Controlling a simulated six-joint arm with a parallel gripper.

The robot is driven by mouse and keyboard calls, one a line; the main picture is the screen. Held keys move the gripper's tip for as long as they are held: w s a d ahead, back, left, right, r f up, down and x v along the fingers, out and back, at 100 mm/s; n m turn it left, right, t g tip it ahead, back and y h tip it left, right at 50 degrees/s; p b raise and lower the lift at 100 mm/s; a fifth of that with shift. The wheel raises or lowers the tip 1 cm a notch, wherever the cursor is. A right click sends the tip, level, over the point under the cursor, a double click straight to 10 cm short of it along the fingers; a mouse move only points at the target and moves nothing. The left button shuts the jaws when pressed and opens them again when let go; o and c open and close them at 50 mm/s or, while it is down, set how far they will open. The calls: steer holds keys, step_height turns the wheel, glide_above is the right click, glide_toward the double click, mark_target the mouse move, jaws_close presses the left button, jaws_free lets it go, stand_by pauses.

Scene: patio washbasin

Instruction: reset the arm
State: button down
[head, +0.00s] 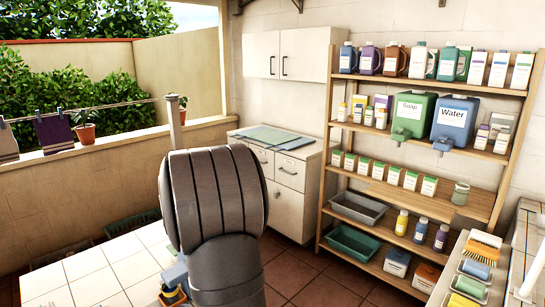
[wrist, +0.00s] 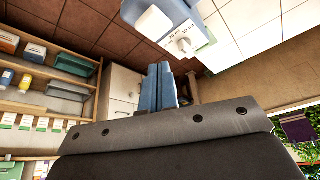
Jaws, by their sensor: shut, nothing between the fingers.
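My gripper (wrist: 165,85) shows in the wrist view as two blue fingers close together, shut with nothing between them. They point up in the picture, past a dark grey guard with bolts. In the head view my grey arm link fills the lower middle and hides the gripper. A blue container with a white label (wrist: 208,38) is at the top of the wrist view, by the white tiled counter (wrist: 258,22) and apart from the fingers. In the head view a blue object (head: 176,272) is partly hidden behind my arm, on the tiled counter (head: 85,280).
A wooden shelf (head: 470,202) on the right holds a green Soap tank (head: 414,113), a blue Water tank (head: 455,118), bottles, boxes and trays. A white cabinet (head: 292,195) stands behind my arm. A side counter with sponges and a brush (head: 482,247) is at lower right.

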steer(key=shift+f, duration=2.8)
steer(key=c, duration=2.1)
jaws_free()
steer(key=o, duration=0.3)
steer(key=shift+s+a+r, duration=0.1)
steer(key=shift+s+a, duration=0.1)
steer(key=o, duration=1.8)
steer(key=s+a+r+n, duration=0.2)
steer(key=s+a, duration=0.2)
steer(key=s, duration=0.3)
steer(key=s+a+r+n, duration=0.2)
steer(key=s+a+n, duration=0.1)
steer(key=s, duration=0.3)
steer(key=shift+s+a, duration=0.35)
steer(key=shift+a, duration=0.3)
steer(key=x, duration=1)
steer(key=shift+s+n, duration=0.15)
steer(key=shift+n, duration=0.15)
steer(key=shift+r, duration=0.1)
steer(key=a+v, duration=0.1)
steer(key=v, duration=0.8)
steer(key=shift+s+d+r, duration=0.25)
steer(key=shift+d+r, duration=0.05)
steer(key=shift+d, duration=0.2)
